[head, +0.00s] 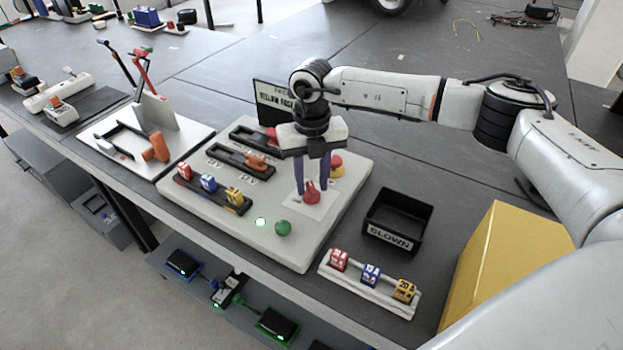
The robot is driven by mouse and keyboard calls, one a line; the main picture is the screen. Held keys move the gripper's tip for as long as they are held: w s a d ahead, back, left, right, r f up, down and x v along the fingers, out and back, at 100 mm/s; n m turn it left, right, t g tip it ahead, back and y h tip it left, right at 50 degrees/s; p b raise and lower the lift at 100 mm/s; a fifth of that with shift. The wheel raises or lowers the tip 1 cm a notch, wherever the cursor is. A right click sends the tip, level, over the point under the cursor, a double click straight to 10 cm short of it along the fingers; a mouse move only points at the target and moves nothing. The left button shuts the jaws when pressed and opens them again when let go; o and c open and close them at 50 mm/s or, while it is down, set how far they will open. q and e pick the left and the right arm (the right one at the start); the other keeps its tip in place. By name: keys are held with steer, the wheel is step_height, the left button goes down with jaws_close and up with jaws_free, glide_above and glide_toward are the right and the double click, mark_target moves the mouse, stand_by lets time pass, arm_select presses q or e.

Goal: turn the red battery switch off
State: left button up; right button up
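The red battery switch (311,193) is a small red knob on a white square plate at the right part of the pale panel (290,255). My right gripper (313,188) points down over it. Its two purple fingers are spread, one on each side of the knob. A narrow gap seems to show beside the knob; I cannot tell whether either finger touches it. My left gripper is not in view.
A black bin (398,217), a fuse rack (370,285) and a yellow box (500,255) stand right.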

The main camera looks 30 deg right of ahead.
steer(key=shift+w+f, duration=0.1)
steer(key=shift+f, duration=0.15)
jaws_close()
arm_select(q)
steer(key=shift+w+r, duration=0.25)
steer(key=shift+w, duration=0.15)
